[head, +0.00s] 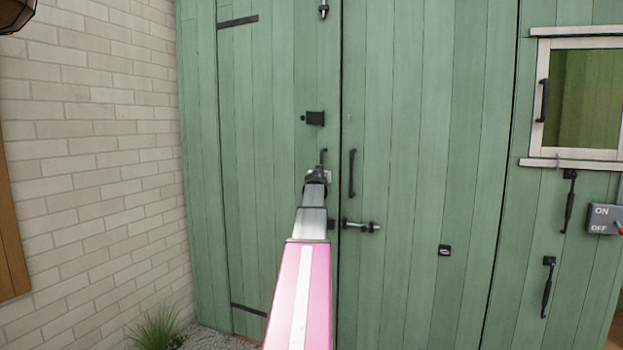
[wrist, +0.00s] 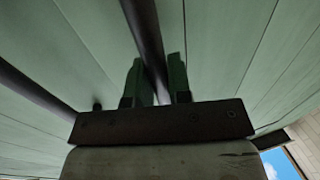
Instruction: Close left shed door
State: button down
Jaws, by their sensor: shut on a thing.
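The left shed door (head: 270,80) is green and planked. It looks nearly flush with the right shed door (head: 420,120), with a thin dark seam between them; I cannot tell whether a small gap is left. My gripper (head: 318,175) is at the left door's black handle (head: 323,156), whose top shows above it while the rest is hidden. In the wrist view, the two fingers of my gripper (wrist: 157,80) are on either side of the dark handle bar (wrist: 146,35) and shut on it.
The right door has its own black handle (head: 352,173) close beside my gripper, and a sliding bolt (head: 360,227) below it. A black latch (head: 315,118) is on the left door. A pale brick wall (head: 90,130) stands at left, with a grass tuft (head: 157,328) at its foot.

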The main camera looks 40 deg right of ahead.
jog(key=shift+w+d, duration=0.35)
jog(key=shift+d, duration=0.45)
jog(key=shift+w+d, duration=0.35)
jog(key=shift+d, duration=0.55)
jog(key=c, duration=1.1)
grip_release()
jog(key=shift+d, duration=0.1)
jog(key=v, duration=1.1)
jog(key=shift+w, duration=0.1)
jog(key=shift+f, duration=0.1)
